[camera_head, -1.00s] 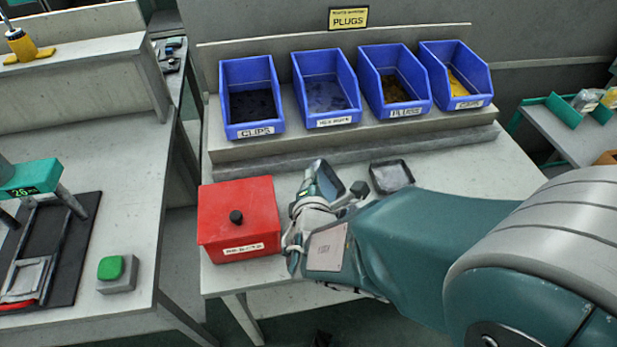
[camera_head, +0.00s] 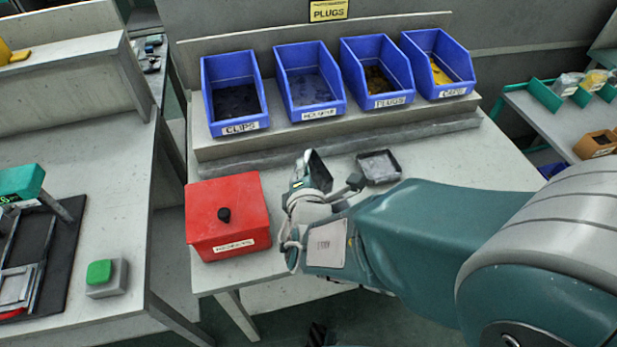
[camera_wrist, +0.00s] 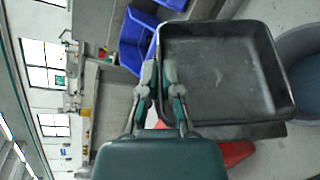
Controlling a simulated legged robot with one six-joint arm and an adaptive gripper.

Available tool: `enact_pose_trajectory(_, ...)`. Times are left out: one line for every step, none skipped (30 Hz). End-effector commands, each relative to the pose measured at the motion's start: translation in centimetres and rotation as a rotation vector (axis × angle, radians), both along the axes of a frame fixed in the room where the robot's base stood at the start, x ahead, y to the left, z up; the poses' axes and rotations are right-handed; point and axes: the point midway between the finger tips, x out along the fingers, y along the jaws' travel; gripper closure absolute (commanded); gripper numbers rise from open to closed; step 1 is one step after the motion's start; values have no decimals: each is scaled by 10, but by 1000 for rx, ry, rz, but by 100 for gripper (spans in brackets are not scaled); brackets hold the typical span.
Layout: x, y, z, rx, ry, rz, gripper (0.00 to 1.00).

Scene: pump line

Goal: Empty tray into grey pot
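The tray (camera_wrist: 222,75) is dark grey, square and shallow. In the wrist view I look into it, and the part of its floor that shows looks bare. My gripper (camera_wrist: 159,82) is closed with its two fingertips on either side of the tray's left rim. In the head view the tray (camera_head: 379,167) shows just right of my gripper (camera_head: 356,181), near the foot of the bin shelf. A round grey pot (camera_wrist: 302,70) is partly in view at the wrist view's right edge. In the head view I cannot see it.
A red lidded box (camera_head: 228,216) stands left of my gripper. Blue bins, including the clips bin (camera_head: 235,93), stand on the raised shelf behind. A left bench holds a green button (camera_head: 100,272). A right table (camera_head: 560,130) stands beyond a gap.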

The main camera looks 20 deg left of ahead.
Motion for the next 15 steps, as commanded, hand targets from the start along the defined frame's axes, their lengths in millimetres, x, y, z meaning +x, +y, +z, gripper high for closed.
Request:
enact_pose_trajectory(0,0,5,3,-3,-1,100)
enact_pose_trajectory(0,0,7,4,-4,-1,100)
enact_pose_trajectory(0,0,10,4,-3,-1,100)
enact_pose_trajectory(0,0,12,3,-3,-1,100)
enact_pose_trajectory(0,0,14,3,-2,0,100)
enact_pose_trajectory(0,0,17,3,-3,1,100)
enact_pose_trajectory(0,0,19,3,-3,1,100)
enact_pose_trajectory(0,0,21,4,-3,0,100)
enact_pose_trajectory(0,0,23,3,-2,0,100)
enact_pose_trajectory(0,0,25,3,-3,-1,100)
enact_pose_trajectory(0,0,27,3,-3,-1,100)
enact_pose_trajectory(0,0,31,3,-3,0,100)
enact_pose_trajectory(0,0,33,3,-3,0,100)
enact_pose_trajectory(0,0,35,3,-3,1,100)
enact_pose_trajectory(0,0,37,2,-3,-1,100)
